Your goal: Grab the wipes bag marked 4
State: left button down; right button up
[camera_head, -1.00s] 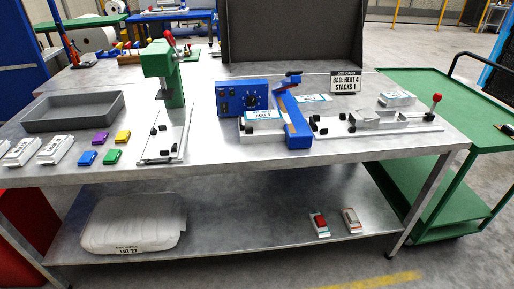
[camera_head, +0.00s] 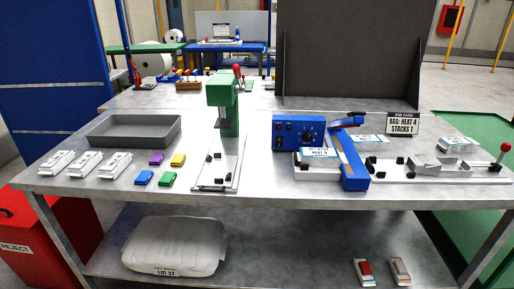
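Three white packs lie in a row at the left of the metal table: the left pack (camera_head: 57,163), the middle pack (camera_head: 86,164) and the right pack (camera_head: 115,165). Their markings are too small to read, so I cannot tell whether one is marked 4. A large white bag (camera_head: 172,245) on the lower shelf is labelled LOT 27. Two small packs, a red and white one (camera_head: 364,271) and a grey and white one (camera_head: 399,270), lie at the right of that shelf. Neither of my grippers is in view.
A grey tray (camera_head: 133,131), coloured small packs (camera_head: 157,159), a green press (camera_head: 223,107) and a blue sealer (camera_head: 349,160) stand on the table. The job card (camera_head: 402,123) reads "BAG: HEAT 4, STACKS 1". A red reject bin (camera_head: 45,235) stands at left, a green cart (camera_head: 470,215) at right.

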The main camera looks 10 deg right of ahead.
aim_at(329, 157)
jog(key=u, duration=0.2)
jog(key=i, duration=1.05)
jog(key=z, duration=0.5)
